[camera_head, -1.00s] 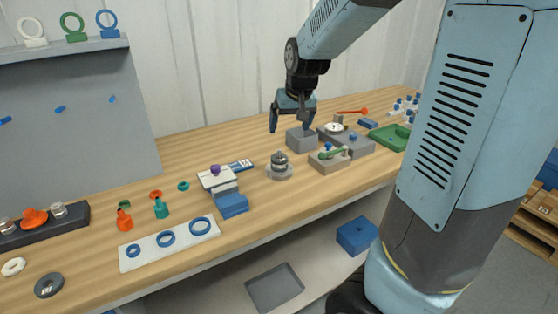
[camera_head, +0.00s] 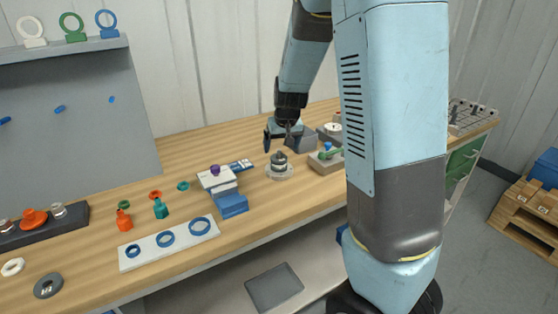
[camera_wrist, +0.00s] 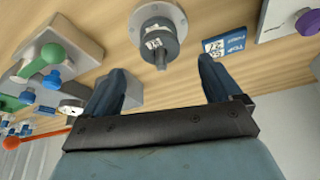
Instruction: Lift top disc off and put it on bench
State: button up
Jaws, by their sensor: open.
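The stack of dark grey discs (camera_head: 279,160) stands on a pale round flanged base (camera_head: 281,174) near the middle of the bench. The wrist view shows the stack (camera_wrist: 158,42) with white markings on its side, on the light round base (camera_wrist: 150,13). The seam of the top disc is too small to tell. My gripper (camera_head: 277,146) is open and empty. It hangs just behind and above the stack. In the wrist view its two fingers (camera_wrist: 160,78) are spread, with the stack beyond the gap between them, not between the fingertips.
Right of the stack are a block with a green-handled valve (camera_head: 327,158) and a grey block (camera_wrist: 133,92). Left are white and blue blocks (camera_head: 232,206) with a purple knob and a blue label card (camera_wrist: 223,46). Bare bench (camera_head: 262,215) lies in front of the stack.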

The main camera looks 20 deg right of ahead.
aim_at(280, 154)
jog(key=shift+x, duration=2.9)
jog(key=c, duration=1.1)
jog(key=shift+c, duration=0.2)
jog(key=shift+r, duration=0.2)
notch_tip(280, 154, up, 13)
jog(key=shift+f, duration=0.2)
